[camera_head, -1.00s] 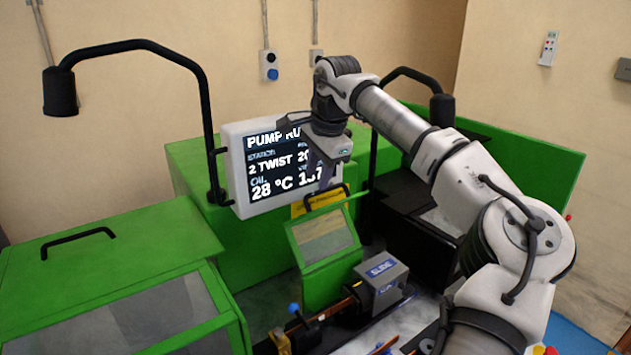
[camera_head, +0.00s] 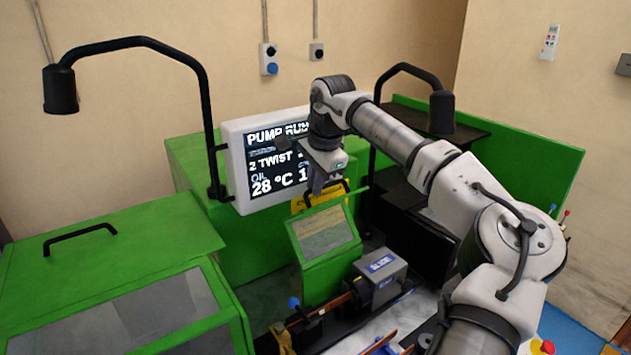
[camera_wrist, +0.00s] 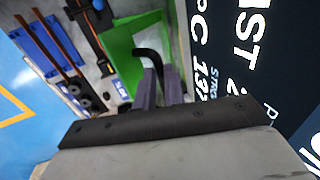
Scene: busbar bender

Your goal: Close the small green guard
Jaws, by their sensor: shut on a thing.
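The small green guard (camera_head: 330,270) stands behind the grey slide block, with a clear window in its sloping upper panel. It looks raised and tilted, its upper edge close below the screen. Its black bar handle (camera_head: 345,186) is at the top edge. My gripper (camera_head: 319,190) reaches down to that handle from above and is shut on it. In the wrist view the two purple-grey fingers (camera_wrist: 162,85) close around the curved black handle (camera_wrist: 148,53), with the green guard (camera_wrist: 120,42) beyond. The exact finger contact is partly hidden.
A screen (camera_head: 270,165) stands close behind and left of my gripper. The grey slide block (camera_head: 380,278) sits in front of the guard. A larger green cover (camera_head: 105,255) lies at left. Black lamp arms (camera_head: 205,100) rise on both sides.

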